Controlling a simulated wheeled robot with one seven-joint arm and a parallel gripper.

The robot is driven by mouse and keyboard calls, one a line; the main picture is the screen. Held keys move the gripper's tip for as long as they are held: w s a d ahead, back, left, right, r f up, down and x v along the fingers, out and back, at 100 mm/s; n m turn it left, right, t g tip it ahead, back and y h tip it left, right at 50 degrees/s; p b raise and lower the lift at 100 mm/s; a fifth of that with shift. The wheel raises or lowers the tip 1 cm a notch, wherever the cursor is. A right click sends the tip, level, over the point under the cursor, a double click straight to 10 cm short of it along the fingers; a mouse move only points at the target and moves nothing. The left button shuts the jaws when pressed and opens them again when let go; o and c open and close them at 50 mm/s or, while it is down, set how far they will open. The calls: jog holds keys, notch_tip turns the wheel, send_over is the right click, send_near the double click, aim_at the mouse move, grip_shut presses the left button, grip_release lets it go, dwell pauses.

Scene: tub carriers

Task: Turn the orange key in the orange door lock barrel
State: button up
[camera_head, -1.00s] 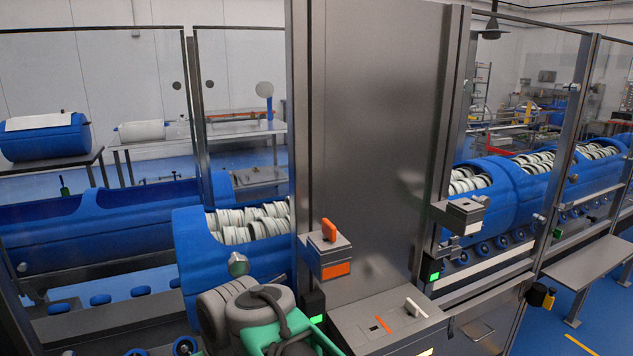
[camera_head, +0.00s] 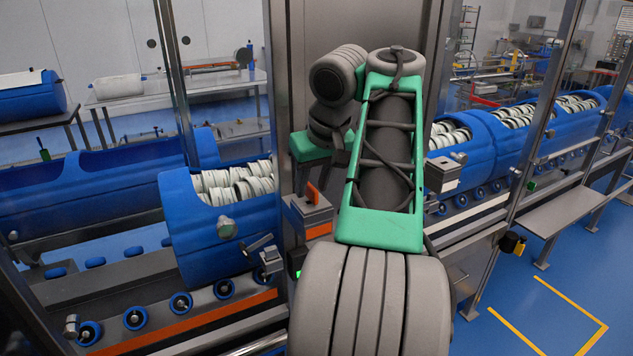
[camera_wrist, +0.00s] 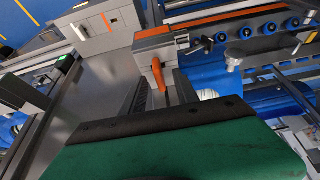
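The orange key (camera_head: 312,193) stands up from a grey lock box (camera_head: 316,214) with an orange band, on the machine's front post. In the wrist view the orange key (camera_wrist: 158,76) sticks out of the grey lock box (camera_wrist: 153,42), beyond the dark front edge of my gripper. My gripper's green body fills the bottom of the wrist view; the finger gap does not show clearly.
A grey control panel (camera_wrist: 104,36) with an orange strip shows in the wrist view. A blue tub (camera_head: 205,240) full of pale rings stands left of the lock, beside a metal post (camera_head: 278,110).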

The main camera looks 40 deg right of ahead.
jog(key=shift+b+x, duration=0.3)
jog(key=shift+x, duration=0.55)
jog(key=shift+c, duration=0.2)
grip_shut()
jog(key=shift+r+p, duration=0.2)
jog(key=shift+p, duration=0.2)
